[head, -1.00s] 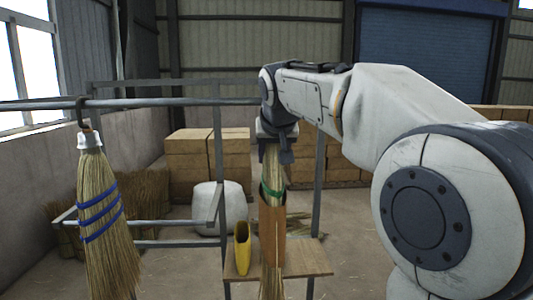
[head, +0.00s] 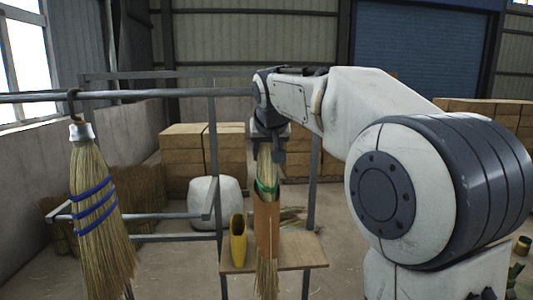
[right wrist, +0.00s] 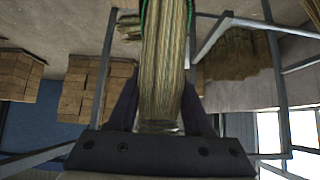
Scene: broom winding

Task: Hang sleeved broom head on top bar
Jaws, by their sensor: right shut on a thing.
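The sleeved broom head (head: 266,215) hangs upright in the head view, pale straw with a green band, a brown sleeve around its middle and straw showing below. My right gripper (head: 270,142) is shut on its top end. In the right wrist view the straw (right wrist: 164,60) runs between the two dark fingers (right wrist: 160,115). The top bar (head: 170,94) crosses the left half of the head view and passes behind my right wrist. The held broom's top end is below bar height in the picture. Any hook on it is hidden by the gripper. My left gripper is out of view.
A broom with blue bands (head: 95,205) hangs by a hook from the bar at the left. A yellow sleeve (head: 238,242) stands on a small wooden table (head: 298,252) behind the held broom. The bar between the hanging broom and my wrist is clear.

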